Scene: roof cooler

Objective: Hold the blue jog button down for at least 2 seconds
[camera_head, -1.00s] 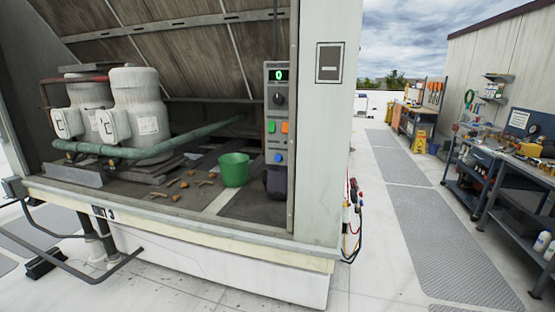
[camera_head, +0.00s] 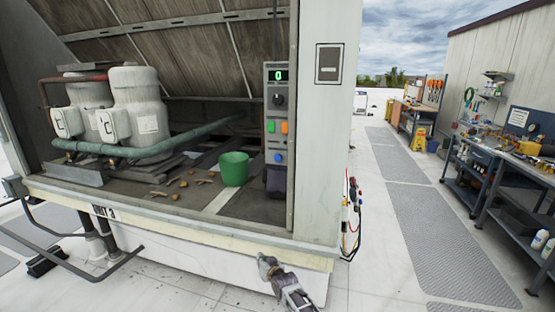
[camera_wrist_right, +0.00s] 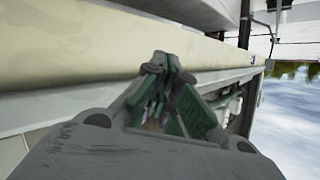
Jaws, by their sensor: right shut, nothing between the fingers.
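The blue jog button (camera_head: 278,157) is the lowest button on a grey control panel (camera_head: 270,190), mounted on the right side of the open cooler bay. Green (camera_head: 271,126) and orange (camera_head: 284,127) buttons sit above it, under a black knob (camera_head: 279,98) and a display (camera_head: 278,75) reading 0. My right gripper (camera_head: 264,261) is low in front of the cooler's front ledge, well below and apart from the blue button. Its fingers are shut and empty, and they show in the right wrist view (camera_wrist_right: 162,82). My left gripper is not in view.
A green bucket (camera_head: 234,169) and small brown scraps (camera_head: 182,183) lie in the bay beside white tanks (camera_head: 140,105). The ledge (camera_head: 170,218) crosses in front. A white post (camera_head: 325,150) stands right of the panel. Workbenches (camera_head: 505,165) are farther right.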

